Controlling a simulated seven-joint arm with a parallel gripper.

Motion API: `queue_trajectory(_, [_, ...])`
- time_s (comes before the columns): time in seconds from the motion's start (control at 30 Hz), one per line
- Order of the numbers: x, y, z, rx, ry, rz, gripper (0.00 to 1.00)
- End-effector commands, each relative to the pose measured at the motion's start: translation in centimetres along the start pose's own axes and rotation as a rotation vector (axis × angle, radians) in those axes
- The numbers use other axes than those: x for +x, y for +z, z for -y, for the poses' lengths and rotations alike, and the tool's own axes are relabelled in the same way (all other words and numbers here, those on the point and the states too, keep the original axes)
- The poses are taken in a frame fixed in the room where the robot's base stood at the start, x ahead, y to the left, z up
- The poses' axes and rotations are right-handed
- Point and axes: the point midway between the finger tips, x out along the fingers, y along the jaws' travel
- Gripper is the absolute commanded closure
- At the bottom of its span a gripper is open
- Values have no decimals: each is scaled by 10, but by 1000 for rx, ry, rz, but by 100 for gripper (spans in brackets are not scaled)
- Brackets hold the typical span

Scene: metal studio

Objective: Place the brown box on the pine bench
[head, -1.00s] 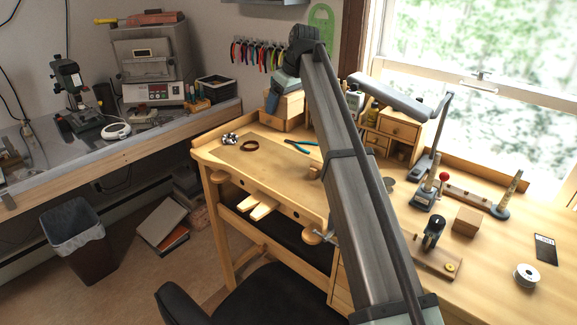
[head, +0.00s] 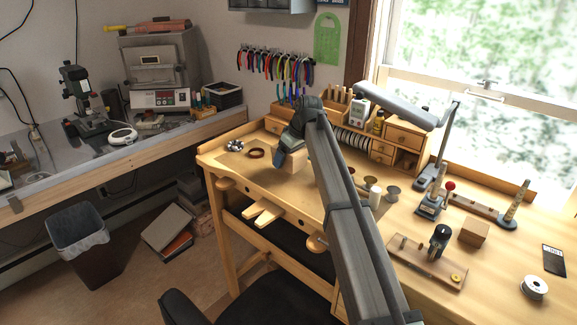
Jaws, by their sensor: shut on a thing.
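The pine bench (head: 228,183) has a light wooden top and stands in the middle and right of the head view. My gripper (head: 281,166) is over its left part, pointing down. My arm crosses the view and hides part of the bench. The fingertips are not clearly visible.
A bracelet (head: 255,153) and a small metal cluster (head: 235,145) lie left of the box. Drawers (head: 402,137) line the bench's back. A lamp (head: 405,108), a wooden block (head: 474,232) and a white spool (head: 534,287) are on the right. A black chair (head: 265,300) stands in front.

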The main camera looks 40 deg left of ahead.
Motion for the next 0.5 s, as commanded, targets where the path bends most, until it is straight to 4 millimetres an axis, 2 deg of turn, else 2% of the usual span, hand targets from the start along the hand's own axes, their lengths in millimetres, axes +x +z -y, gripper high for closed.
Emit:
queue_trajectory(0.3, [30, 13, 0, 1, 0, 0, 49])
queue_trajectory(0.5, [33, 14, 0, 0, 0, -1, 49])
